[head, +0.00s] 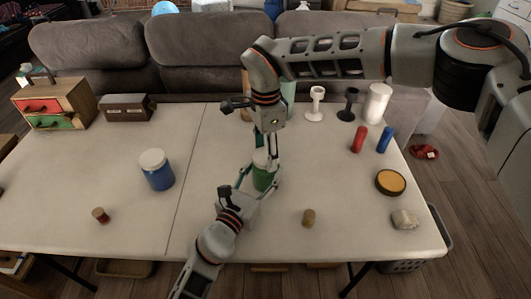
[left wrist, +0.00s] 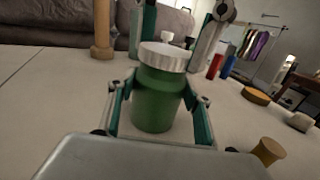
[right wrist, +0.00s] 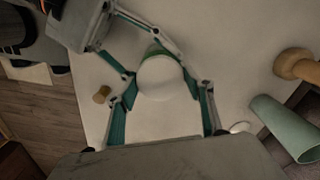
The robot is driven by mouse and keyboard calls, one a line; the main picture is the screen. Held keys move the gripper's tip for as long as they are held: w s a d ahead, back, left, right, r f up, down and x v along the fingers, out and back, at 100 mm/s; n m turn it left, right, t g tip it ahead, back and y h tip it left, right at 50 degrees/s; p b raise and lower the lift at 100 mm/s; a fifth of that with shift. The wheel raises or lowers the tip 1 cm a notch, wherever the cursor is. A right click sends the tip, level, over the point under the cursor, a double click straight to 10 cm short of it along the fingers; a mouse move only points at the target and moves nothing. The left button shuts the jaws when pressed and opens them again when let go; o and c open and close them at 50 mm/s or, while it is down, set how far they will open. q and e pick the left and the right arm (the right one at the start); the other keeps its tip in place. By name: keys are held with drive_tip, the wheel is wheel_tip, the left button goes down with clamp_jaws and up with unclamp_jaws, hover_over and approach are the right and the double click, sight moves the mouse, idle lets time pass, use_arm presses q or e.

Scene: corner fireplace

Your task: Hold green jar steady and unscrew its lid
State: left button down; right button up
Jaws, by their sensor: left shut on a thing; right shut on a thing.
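The green jar (head: 264,180) stands upright on the white table, with its white lid (head: 259,158) on top. It also shows in the left wrist view (left wrist: 157,100), with the ribbed lid (left wrist: 164,56) seated on its neck. My left gripper (head: 258,178) is shut around the jar's body, one finger on each side. My right gripper (head: 266,152) reaches down from above and is shut on the lid. In the right wrist view, the round lid (right wrist: 162,78) lies between its fingers and hides most of the jar.
A blue jar (head: 157,171) with a white lid stands left. A small cork (head: 309,217), a stone (head: 404,219), a yellow-topped round tin (head: 390,182) and red (head: 358,139) and blue (head: 384,140) cylinders are right. Candlesticks (head: 315,105) stand behind. The front middle is mostly clear.

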sight(265, 155)
drive_tip(key=shift+r, duration=0.65)
drive_tip(key=shift+r, duration=2.05)
use_arm(q)
drive_tip(key=c, duration=0.9)
unclamp_jaws()
